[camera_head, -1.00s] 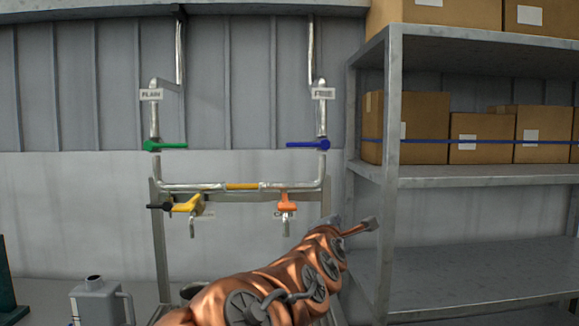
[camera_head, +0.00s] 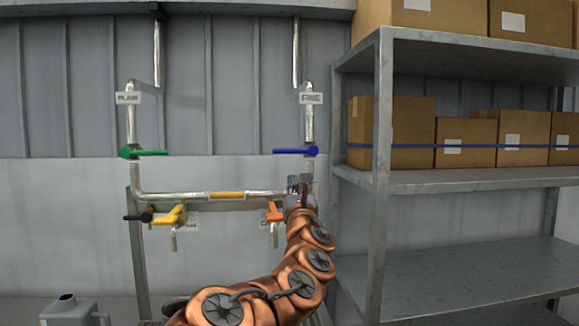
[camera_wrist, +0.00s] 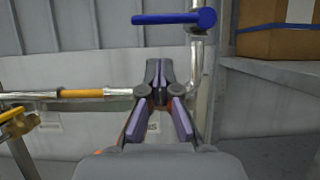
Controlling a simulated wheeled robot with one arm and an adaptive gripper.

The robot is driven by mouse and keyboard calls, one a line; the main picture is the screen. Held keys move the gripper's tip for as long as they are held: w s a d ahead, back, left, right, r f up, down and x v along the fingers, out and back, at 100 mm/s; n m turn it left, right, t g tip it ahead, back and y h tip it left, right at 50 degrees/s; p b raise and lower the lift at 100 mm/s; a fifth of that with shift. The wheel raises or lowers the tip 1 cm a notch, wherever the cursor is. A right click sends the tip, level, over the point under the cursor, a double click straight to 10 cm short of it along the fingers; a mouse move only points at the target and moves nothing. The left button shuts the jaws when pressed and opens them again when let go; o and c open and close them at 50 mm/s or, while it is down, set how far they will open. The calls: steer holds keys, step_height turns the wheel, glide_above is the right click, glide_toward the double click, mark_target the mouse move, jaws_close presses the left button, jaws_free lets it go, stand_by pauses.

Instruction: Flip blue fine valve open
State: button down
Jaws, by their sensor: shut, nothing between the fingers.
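The blue valve handle (camera_head: 295,151) sits on the right vertical pipe (camera_head: 308,120) under the "FINE" label (camera_head: 311,98). Its lever lies crosswise to the pipe and points left. In the wrist view the blue handle (camera_wrist: 172,18) is near the top, above and beyond my fingertips. My gripper (camera_head: 300,184) is just below the handle in the head view, in front of the pipe, and apart from the handle. In the wrist view my gripper (camera_wrist: 158,66) has its fingers together with nothing between them. My arm hides part of the lower pipe and the orange valve (camera_head: 274,212).
A green valve (camera_head: 143,153) is on the left pipe under its own label. A yellow valve (camera_head: 172,215) hangs below the crosspipe (camera_head: 190,196). A metal shelf (camera_head: 382,130) with cardboard boxes (camera_head: 405,132) stands close on the right. A grey jug (camera_head: 68,309) is at lower left.

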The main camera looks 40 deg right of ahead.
mark_target(292, 151)
steer(key=p+x, duration=0.4)
steer(key=x, duration=0.6)
steer(key=shift+s+r+m, duration=0.1)
steer(key=shift+s+m, duration=0.1)
steer(key=shift+m, duration=0.1)
stand_by(0.4)
